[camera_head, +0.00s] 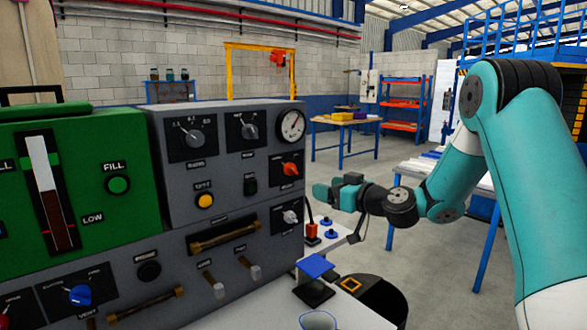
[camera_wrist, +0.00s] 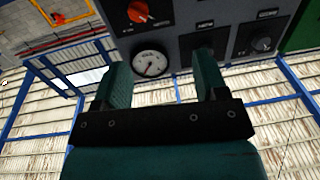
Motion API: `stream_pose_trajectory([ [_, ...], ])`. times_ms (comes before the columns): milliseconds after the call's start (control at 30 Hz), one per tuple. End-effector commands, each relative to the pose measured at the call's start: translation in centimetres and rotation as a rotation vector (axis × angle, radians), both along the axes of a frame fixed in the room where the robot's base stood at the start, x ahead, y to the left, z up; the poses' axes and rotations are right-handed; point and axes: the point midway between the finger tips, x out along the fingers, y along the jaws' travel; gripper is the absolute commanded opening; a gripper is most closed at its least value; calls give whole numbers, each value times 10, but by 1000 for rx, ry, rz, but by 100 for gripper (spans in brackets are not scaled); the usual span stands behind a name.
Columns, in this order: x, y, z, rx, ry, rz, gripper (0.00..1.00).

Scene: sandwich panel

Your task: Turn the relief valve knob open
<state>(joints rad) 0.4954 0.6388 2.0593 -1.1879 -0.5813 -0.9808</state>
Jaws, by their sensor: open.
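The grey panel (camera_head: 225,150) carries several knobs, and their labels are too small to read, so I cannot tell which is the relief valve knob. An orange-red knob (camera_head: 291,169) sits on its right side below the gauge, with a light grey knob (camera_head: 290,216) lower down. A blue knob (camera_head: 80,294) is at the lower left. My gripper (camera_head: 323,193) is to the right of the panel, apart from it. In the wrist view, which is upside down, my gripper (camera_wrist: 163,76) is open and empty, and the orange-red knob (camera_wrist: 138,11) shows beyond the fingers.
A round gauge (camera_head: 291,125) is at the panel's upper right, and handles (camera_head: 225,236) stick out below. A green unit (camera_head: 100,150) stands at the left. A blue-topped block (camera_head: 315,267) and a cup (camera_head: 318,320) are near the panel's front.

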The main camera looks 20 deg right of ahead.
Motion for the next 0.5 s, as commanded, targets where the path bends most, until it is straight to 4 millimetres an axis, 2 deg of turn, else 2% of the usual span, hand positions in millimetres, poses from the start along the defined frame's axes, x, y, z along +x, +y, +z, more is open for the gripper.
stream_pose_trajectory([
  [33,3,-15,-2,5,-21,-40,66],
  [67,5,-21,-2,3,-32,-56,66],
  [167,10,-28,-2,4,-50,-80,66],
  [367,38,-17,2,3,-51,-76,66],
  [500,69,-6,3,1,-50,-75,66],
])
